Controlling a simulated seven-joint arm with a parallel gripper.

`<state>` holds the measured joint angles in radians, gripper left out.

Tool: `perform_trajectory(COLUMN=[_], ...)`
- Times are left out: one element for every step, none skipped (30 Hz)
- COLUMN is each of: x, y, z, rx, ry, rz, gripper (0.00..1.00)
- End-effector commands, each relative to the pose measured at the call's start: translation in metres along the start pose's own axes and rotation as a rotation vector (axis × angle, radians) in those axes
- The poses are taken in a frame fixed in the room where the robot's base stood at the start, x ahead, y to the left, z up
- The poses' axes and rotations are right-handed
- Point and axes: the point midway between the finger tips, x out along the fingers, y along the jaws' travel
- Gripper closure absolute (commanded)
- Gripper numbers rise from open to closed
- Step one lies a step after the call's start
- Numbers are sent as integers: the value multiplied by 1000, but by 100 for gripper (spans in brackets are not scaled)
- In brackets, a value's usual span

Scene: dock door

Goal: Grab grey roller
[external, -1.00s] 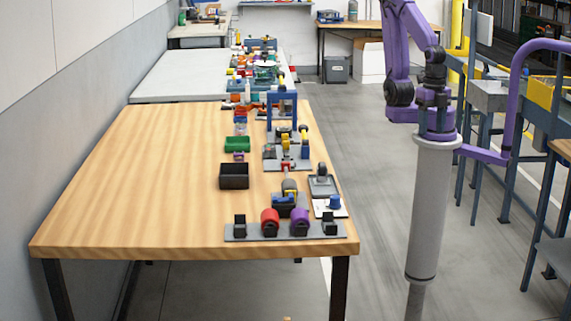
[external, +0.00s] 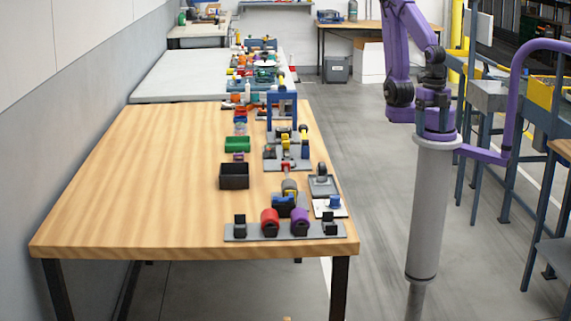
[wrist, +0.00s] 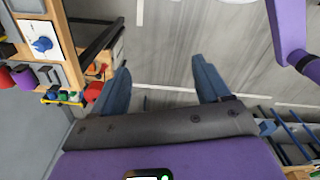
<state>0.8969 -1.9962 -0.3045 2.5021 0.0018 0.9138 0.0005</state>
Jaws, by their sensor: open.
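Two greyish cylinders could be the grey roller in the external view, and I cannot tell which one it is. One grey cylinder (external: 290,187) with a yellow part sits above a blue holder near the front right of the wooden table. A smaller dark grey wheel (external: 321,169) stands on a grey plate at the table's right edge. My gripper (wrist: 161,67) is open and empty in the wrist view, its two blue fingers spread wide over bare floor, to the side of the table. In the external view my arm is raised right of the table.
A grey strip (external: 251,233) at the table's front holds a red roller (external: 270,222), a purple roller (external: 300,222) and dark blocks. A blue knob (external: 333,202) sits on a white plate. A black bin (external: 234,176) stands left of these. The table's left half is clear.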

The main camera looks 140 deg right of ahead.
Motion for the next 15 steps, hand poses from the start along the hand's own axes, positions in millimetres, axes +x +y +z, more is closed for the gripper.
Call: perform_trajectory(x=[0,0,0,0,0,0,0,0,0,1,2,3,4,5,7], y=[0,0,0,0,0,0,0,0,3,6,10,18,26,36,51], z=[0,0,0,0,0,0,0,0,-2,-3,-5,-9,-13,-17,-23], rx=[0,0,0,0,0,0,0,1,6,12,20,33,46,60,80], ry=[0,0,0,0,0,0,0,1,5,9,16,29,42,57,79], rz=[0,0,0,0,0,0,0,1,5,11,20,37,53,73,103], gripper=[21,21,21,21,21,21,21,21,21,21,21,21,21,21,21])
